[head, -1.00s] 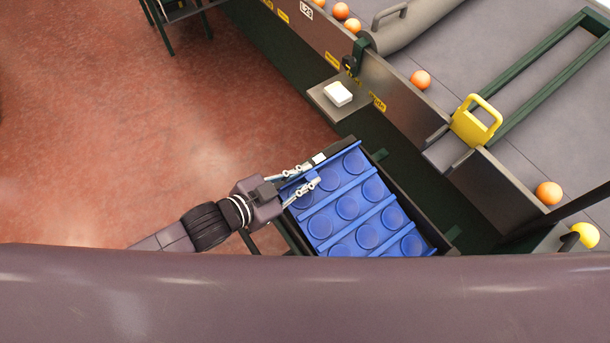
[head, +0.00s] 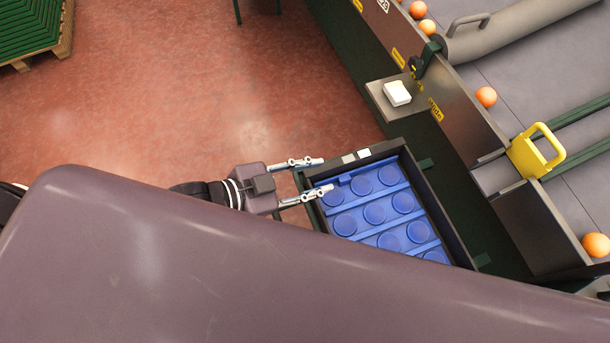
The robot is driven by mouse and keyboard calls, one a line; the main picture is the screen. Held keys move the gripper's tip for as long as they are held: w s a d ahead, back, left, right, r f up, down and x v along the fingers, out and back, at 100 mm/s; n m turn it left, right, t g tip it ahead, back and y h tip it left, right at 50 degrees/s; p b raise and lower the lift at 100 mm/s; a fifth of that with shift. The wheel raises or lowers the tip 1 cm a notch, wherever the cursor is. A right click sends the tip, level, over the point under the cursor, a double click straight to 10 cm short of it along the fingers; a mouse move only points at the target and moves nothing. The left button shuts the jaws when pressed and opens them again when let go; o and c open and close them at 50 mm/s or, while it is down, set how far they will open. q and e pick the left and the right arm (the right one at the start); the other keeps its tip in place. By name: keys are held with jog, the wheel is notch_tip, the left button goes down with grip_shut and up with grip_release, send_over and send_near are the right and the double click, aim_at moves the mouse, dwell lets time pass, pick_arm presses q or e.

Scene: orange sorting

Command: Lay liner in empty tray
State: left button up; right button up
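The blue liner (head: 374,213) with rows of round pockets lies inside the dark tray (head: 386,147), within its walls. The tray's near part is hidden behind my own body. My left gripper (head: 325,175) is open and empty at the tray's left corner. Its two fingers are spread, with the tips over the tray's left edge and the liner's corner. The liner appears flat, but its near end is out of sight. My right gripper is not in view.
A conveyor with several oranges (head: 486,97) and a yellow handled gate (head: 535,152) runs along the right. A small shelf with a white block (head: 397,93) juts out beyond the tray. Red floor is open at the left. A pallet of green slats (head: 30,30) stands far left.

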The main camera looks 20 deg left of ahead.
pick_arm(q)
jog(key=shift+v, duration=1.35)
jog(key=shift+w, duration=0.1)
